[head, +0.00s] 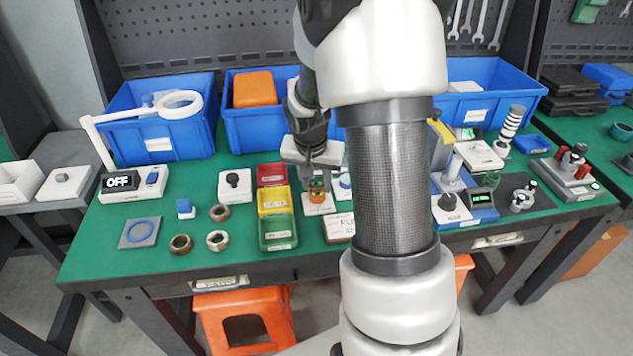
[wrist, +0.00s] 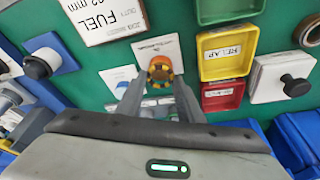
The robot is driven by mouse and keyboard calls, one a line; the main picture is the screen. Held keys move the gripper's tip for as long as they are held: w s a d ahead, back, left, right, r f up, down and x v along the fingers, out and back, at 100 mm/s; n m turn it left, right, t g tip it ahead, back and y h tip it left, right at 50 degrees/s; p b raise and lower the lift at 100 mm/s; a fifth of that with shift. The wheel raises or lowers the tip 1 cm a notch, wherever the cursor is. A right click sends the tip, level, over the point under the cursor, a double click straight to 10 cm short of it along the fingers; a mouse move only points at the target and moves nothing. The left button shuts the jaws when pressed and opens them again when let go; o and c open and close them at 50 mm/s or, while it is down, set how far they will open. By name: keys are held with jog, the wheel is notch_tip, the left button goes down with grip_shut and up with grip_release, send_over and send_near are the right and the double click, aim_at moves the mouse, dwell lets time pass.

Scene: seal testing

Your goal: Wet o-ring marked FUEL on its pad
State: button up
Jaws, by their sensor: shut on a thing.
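A card printed FUEL (wrist: 100,18) lies on the table; in the head view the card (head: 338,229) is partly behind my arm. My gripper (head: 318,172) is low over the table, its fingers shut on a small orange object (head: 316,196) with a dark and yellow patterned top. In the wrist view the orange object (wrist: 160,68) is between my fingertips (wrist: 158,90), over a white printed card (wrist: 170,47). I cannot tell if it touches the card.
Red (head: 272,170), yellow (head: 273,200) and green (head: 278,239) trays stand left of my gripper. Several loose rings (head: 217,240) lie farther left. A ring-headed lamp (head: 180,104) and blue bins (head: 180,140) are behind. My arm hides the table's middle right.

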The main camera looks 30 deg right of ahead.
jog(key=shift+r+p, duration=1.15)
jog(key=shift+r, duration=0.85)
